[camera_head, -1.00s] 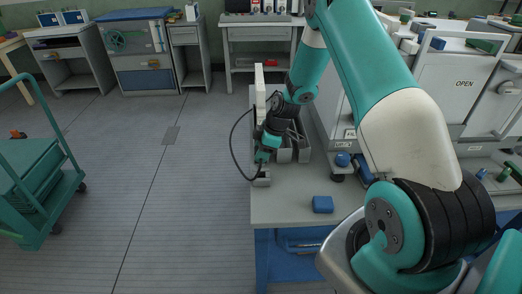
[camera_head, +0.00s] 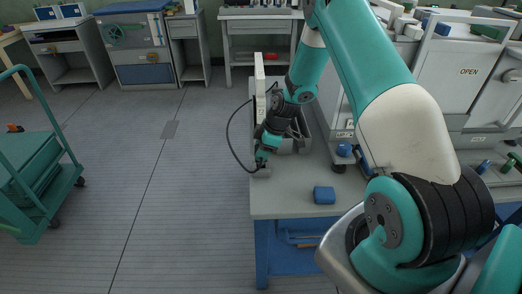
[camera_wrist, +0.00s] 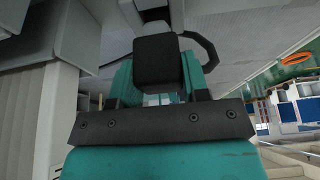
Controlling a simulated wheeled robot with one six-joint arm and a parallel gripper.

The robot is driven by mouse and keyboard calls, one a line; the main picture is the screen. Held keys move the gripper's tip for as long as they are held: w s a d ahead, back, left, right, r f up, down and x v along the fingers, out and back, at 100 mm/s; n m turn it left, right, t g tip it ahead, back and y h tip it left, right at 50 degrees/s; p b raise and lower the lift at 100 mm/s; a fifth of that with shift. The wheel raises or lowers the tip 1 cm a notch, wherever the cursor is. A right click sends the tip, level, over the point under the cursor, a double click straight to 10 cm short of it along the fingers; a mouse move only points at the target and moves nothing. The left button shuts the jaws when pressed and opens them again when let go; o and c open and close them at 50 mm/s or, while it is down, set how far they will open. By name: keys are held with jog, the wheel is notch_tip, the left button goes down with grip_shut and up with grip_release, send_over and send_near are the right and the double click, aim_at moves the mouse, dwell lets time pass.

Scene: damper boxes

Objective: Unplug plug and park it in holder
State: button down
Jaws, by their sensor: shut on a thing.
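My gripper (camera_head: 261,161) reaches down at the left front edge of the grey bench (camera_head: 285,206). In the wrist view its teal jaws (camera_wrist: 158,85) are shut on a black block-shaped plug (camera_wrist: 157,62). A black cable (camera_head: 228,135) loops out over the bench's left edge and up to the white upright panel (camera_head: 259,88). A small grey block, which looks like the holder (camera_head: 262,173), sits at the bench edge just below the gripper. I cannot tell whether the plug touches it; the gripper hides the contact.
A grey open bin (camera_head: 303,145) stands right behind the gripper. A blue block (camera_head: 323,195) lies on the bench front, and a blue-topped knob (camera_head: 343,150) stands to the right. A teal cart (camera_head: 40,185) is at the left; the floor between is clear.

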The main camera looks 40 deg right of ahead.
jog(key=shift+f+b, duration=1.1)
jog(key=shift+f, duration=0.3)
jog(key=c, duration=0.5)
grip_release()
jog(key=v, duration=1.7)
jog(key=s+a+r+m+g+p, duration=0.1)
jog(key=s+a+r, duration=0.4)
jog(key=a, duration=0.5)
jog(key=s+a+r+m, duration=0.1)
jog(key=s+a+r, duration=0.2)
jog(key=a+r, duration=0.55)
jog(key=s+a+r, duration=0.1)
jog(key=s+a, duration=0.2)
jog(key=s, duration=0.2)
jog(key=s+a+r+m+g+p, duration=0.1)
jog(key=s+a, duration=0.3)
jog(key=s, duration=0.2)
jog(key=s+a+r+m, duration=0.1)
jog(key=s+a, duration=0.3)
jog(key=s, duration=0.1)
jog(key=shift+s+r+y+p, duration=0.25)
jog(key=shift+y+p, duration=0.05)
jog(key=shift+p, duration=0.05)
